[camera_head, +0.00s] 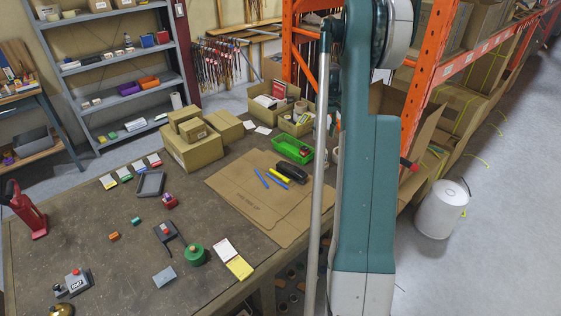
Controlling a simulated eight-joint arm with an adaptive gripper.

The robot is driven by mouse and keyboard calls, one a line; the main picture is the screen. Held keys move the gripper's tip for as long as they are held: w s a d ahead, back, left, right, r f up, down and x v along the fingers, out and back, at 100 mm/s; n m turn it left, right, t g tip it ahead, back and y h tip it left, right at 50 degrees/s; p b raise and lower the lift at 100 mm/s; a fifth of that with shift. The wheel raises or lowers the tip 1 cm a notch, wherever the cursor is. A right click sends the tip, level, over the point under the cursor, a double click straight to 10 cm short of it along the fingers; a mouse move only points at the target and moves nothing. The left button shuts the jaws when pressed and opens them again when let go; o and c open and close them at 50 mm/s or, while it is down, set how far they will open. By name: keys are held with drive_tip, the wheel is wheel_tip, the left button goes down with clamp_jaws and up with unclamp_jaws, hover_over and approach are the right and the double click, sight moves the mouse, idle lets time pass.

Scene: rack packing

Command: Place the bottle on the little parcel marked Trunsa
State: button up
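Several brown cardboard parcels sit in a group at the back of the workbench. A large box (191,154) carries a small parcel (193,131) and a flat one (186,115) on top, and another box (225,126) stands to their right. Their markings are too small to read, so I cannot tell which is Trunsa. I cannot make out a bottle for certain; a small upright white item (128,41) on the grey shelf could be one. My gripper is not in view. My teal arm or column crosses the right of the picture and hides part of the bench.
The workbench (75,225) holds a flattened carton (255,210) with pens, a green tray (292,149), a grey tray (150,184), a red tool (27,213) and a green round object (194,253). Orange racking stands right. A white drum (442,210) is on the floor.

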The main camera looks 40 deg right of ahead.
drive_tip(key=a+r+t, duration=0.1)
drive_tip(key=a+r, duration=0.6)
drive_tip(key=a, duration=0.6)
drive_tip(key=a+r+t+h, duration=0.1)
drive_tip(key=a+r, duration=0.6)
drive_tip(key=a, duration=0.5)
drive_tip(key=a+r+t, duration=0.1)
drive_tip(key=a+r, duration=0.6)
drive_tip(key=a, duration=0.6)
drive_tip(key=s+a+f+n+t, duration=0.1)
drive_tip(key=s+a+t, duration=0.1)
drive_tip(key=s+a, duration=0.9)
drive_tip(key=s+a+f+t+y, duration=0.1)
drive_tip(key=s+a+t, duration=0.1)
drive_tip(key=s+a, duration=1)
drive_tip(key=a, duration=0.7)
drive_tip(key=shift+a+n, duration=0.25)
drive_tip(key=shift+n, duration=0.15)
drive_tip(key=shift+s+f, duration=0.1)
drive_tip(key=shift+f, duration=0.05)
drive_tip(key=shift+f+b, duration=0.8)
drive_tip(key=shift+b, duration=0.1)
